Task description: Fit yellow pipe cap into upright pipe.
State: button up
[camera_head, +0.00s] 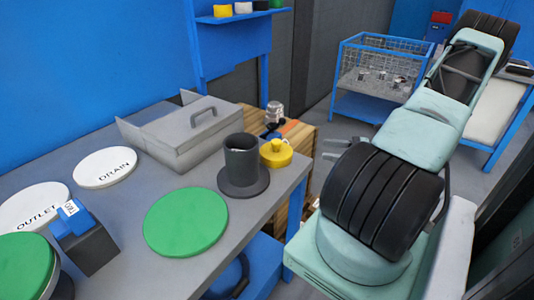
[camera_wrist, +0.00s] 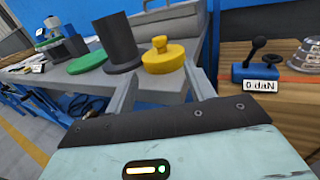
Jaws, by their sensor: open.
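The yellow pipe cap (camera_head: 276,153) has a small knob on top and sits on the grey table near its right edge. The upright pipe (camera_head: 241,156) is a dark grey tube on a round flange, just left of the cap. The pipe's top looks open. In the wrist view the cap (camera_wrist: 164,60) lies beyond and between my fingertips, with the pipe (camera_wrist: 119,42) left of it. My gripper (camera_wrist: 161,72) is open and empty, apart from the cap.
A green disc (camera_head: 186,222) lies in front of the pipe. A grey lidded box (camera_head: 190,135) stands behind it. White DRAIN (camera_head: 104,167) and OUTLET (camera_head: 33,205) discs lie left. A wooden bench (camera_wrist: 250,98) with a gauge stands right of the table in the wrist view.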

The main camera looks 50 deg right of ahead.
aim_at(276, 141)
jog(key=p+x, duration=0.2)
jog(key=x, duration=1.4)
jog(key=shift+w+a+r+p, duration=0.15)
jog(key=shift+w+p, duration=0.15)
jog(key=shift+w, duration=0.05)
jog(key=c, duration=1.1)
